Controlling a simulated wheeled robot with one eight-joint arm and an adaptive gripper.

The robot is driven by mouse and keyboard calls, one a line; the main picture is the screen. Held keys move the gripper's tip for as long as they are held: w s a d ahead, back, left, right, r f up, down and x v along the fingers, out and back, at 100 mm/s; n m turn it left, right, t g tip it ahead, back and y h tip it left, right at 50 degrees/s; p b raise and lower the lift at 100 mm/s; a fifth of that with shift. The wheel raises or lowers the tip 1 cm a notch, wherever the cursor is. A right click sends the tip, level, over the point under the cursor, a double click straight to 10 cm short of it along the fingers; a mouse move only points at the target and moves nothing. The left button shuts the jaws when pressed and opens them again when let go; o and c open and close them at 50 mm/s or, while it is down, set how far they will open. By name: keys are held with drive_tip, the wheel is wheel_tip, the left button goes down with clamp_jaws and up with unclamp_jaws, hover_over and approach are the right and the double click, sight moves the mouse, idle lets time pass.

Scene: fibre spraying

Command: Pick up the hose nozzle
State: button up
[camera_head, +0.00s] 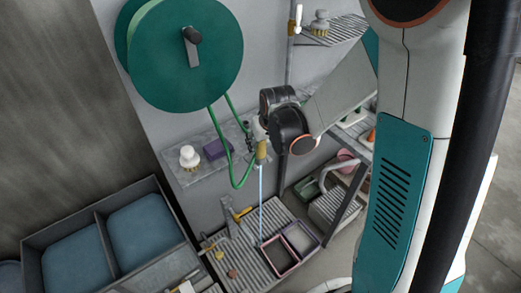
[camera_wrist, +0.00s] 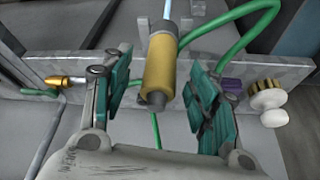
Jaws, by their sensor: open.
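The hose nozzle (camera_head: 261,150) has a yellow-brass body and hangs at the wall beside the green hose (camera_head: 226,160), with a thin pale-blue stream running straight down from it. In the wrist view the nozzle (camera_wrist: 160,68) shows large, with a dark grey end, between the two teal finger pads of my gripper (camera_wrist: 158,88). The fingers are open, with a visible gap on both sides of the nozzle. In the head view my gripper's dark body is just right of the nozzle, and its fingers are mostly hidden.
A green hose reel (camera_head: 165,55) is on the wall above. Below are a slatted rack (camera_head: 238,262) with trays and a double basin (camera_head: 103,245). A brass fitting (camera_wrist: 65,81) shows at left in the wrist view.

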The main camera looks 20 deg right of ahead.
drive_tip(key=shift+b+x, duration=0.5)
drive_tip(key=shift+x, duration=1.35)
drive_tip(key=shift+w+r, duration=0.1)
drive_tip(key=shift+w, duration=0.05)
drive_tip(key=c, duration=1.2)
